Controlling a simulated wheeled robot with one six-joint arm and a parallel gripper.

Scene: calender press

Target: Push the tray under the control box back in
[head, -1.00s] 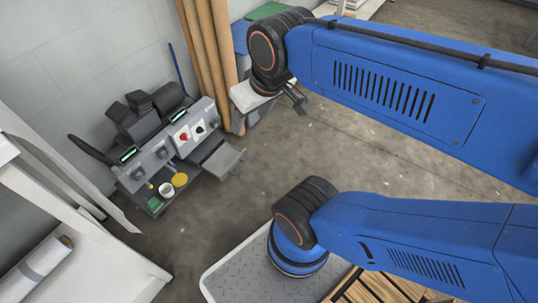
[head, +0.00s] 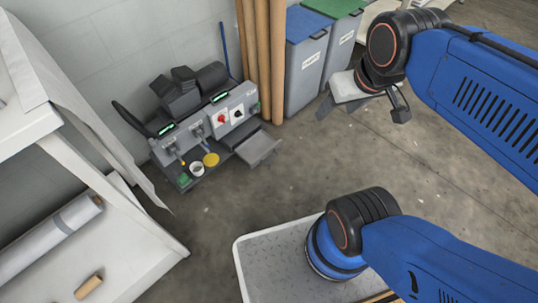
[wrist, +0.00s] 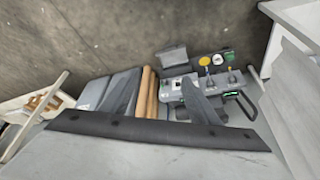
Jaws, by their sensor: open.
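The grey tray (head: 258,148) sticks out under the control box (head: 232,112) with its red and black switches, at the wall left of centre in the head view. In the wrist view the tray (wrist: 174,57) is near the top, beside the control box (wrist: 174,87). My gripper (head: 368,98) is in the upper right of the head view, raised, well to the right of the tray and not touching it. Its fingers are apart and nothing shows between them. They also appear as dark shapes in the wrist view (wrist: 163,97).
A dark shelf holds a white cup (head: 197,168) and a yellow disc (head: 211,159) left of the tray. Brown rolls (head: 264,60) and grey bins (head: 306,70) stand to its right. A white table (head: 90,190) is at left. Floor before the tray is clear.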

